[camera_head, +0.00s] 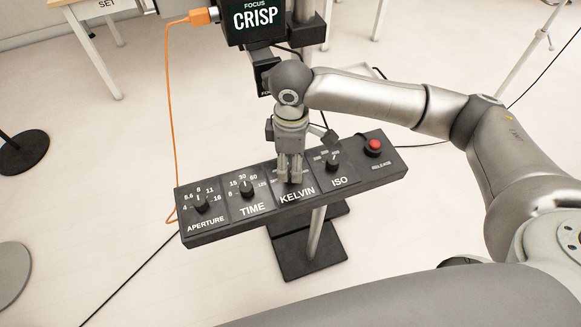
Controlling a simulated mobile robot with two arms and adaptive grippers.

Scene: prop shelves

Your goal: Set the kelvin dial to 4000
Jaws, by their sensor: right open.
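A dark control panel (222,226) stands on a post, with dials labelled APERTURE, TIME, KELVIN and ISO. The KELVIN section (297,196) is third from the left. My right gripper (290,178) points down over it, with its fingertips at the place of the KELVIN dial. The fingers are open by a small gap. The KELVIN dial and most of its scale are hidden behind the gripper, so its setting cannot be read. I cannot tell whether the fingers touch the dial. My left gripper is not in view.
The TIME dial (247,193) and ISO dial (333,163) flank the gripper closely. A red RELEASE button (374,146) sits at the panel's right end. A box marked FOCUS CRISP (255,18) with an orange cable (168,95) is behind. Round stand bases (22,153) are at the left.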

